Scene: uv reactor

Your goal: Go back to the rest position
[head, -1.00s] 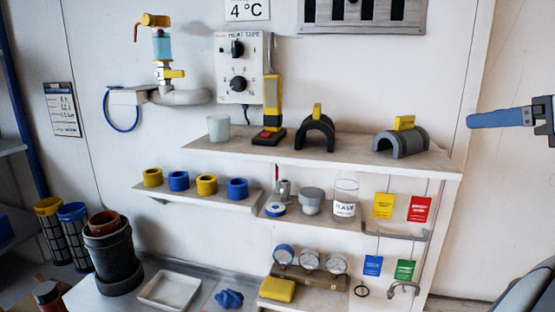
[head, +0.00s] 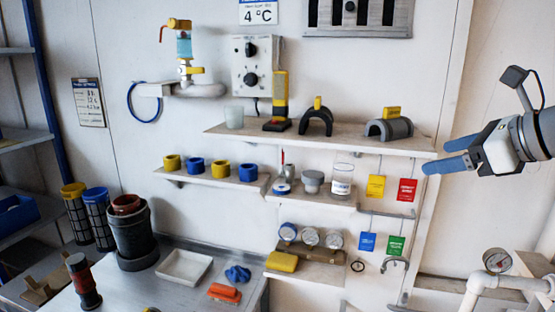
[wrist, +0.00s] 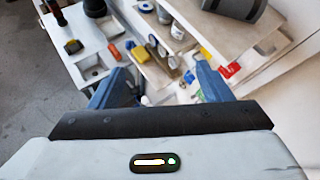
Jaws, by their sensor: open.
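My gripper (head: 443,156) is at the right of the head view, in front of the wall and just right of the shelf ends. Its two blue fingers point left and stand apart with nothing between them. The wrist view also shows the spread fingers (wrist: 160,88), with shelves and a bench beyond and below them. The gripper touches nothing that I can see.
The upper shelf (head: 350,143) holds a beaker, a yellow-black tool and two dark arched pieces. Colored tags (head: 376,187) hang near my fingers. White piping with a gauge (head: 497,260) stands below my arm. The bench (head: 215,290) holds a white tray (head: 207,267).

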